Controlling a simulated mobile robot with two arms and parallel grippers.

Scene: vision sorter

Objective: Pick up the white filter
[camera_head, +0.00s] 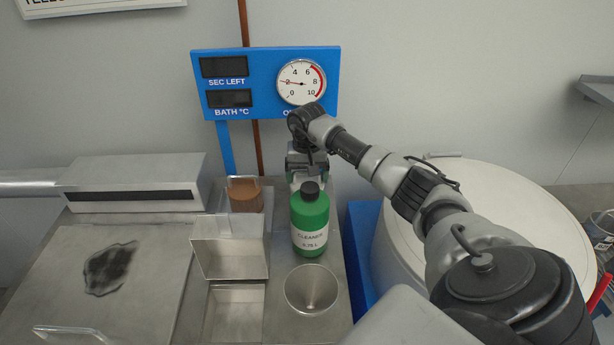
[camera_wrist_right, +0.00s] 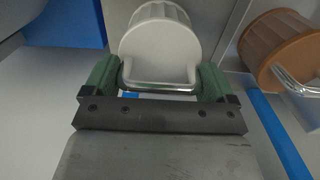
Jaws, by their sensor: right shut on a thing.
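The white filter (camera_wrist_right: 160,38) is a ribbed round cup with a metal loop handle, at the top centre of the right wrist view. My right gripper (camera_wrist_right: 158,82) is shut on its handle, with a green finger at either side of the loop. In the head view my right gripper (camera_head: 306,166) is behind the green cleaner bottle (camera_head: 310,226), at the back of the counter. The bottle hides most of the filter there. My left gripper is in neither view.
A brown filter (camera_head: 245,195) stands just left of my right gripper; it also shows in the wrist view (camera_wrist_right: 280,48). Metal bins (camera_head: 229,258) and a metal cup (camera_head: 311,288) are in front. A blue display panel (camera_head: 266,84) stands behind. A large white drum (camera_head: 490,225) is at right.

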